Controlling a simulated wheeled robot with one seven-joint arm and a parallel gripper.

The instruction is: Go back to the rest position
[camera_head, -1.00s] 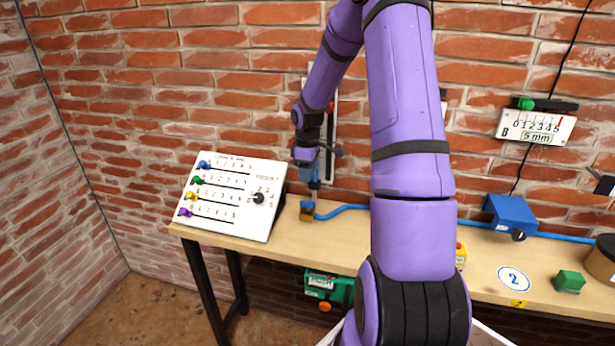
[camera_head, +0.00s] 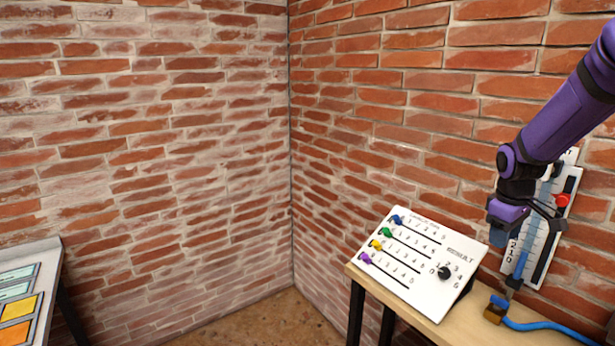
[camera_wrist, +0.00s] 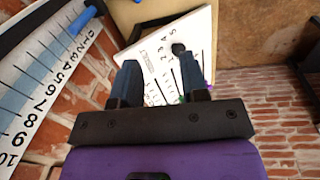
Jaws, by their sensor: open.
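My purple arm enters the head view at the upper right. My gripper (camera_head: 518,272) hangs at its end in front of the wall gauge, a little above the bench. In the wrist view my gripper (camera_wrist: 158,85) shows two dark fingers set apart with nothing held between them. Beyond the fingers lies the white slider panel (camera_wrist: 155,50), apart from them. The wall gauge (camera_wrist: 40,65), with a blue numbered scale, is at the left of the wrist view. In the head view the gauge (camera_head: 545,235) is partly hidden behind my gripper.
The slider panel (camera_head: 418,262) with coloured knobs and a black dial leans on the wooden bench (camera_head: 452,328). A board with coloured cards (camera_head: 25,290) is at far left. Brick walls meet mid-view.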

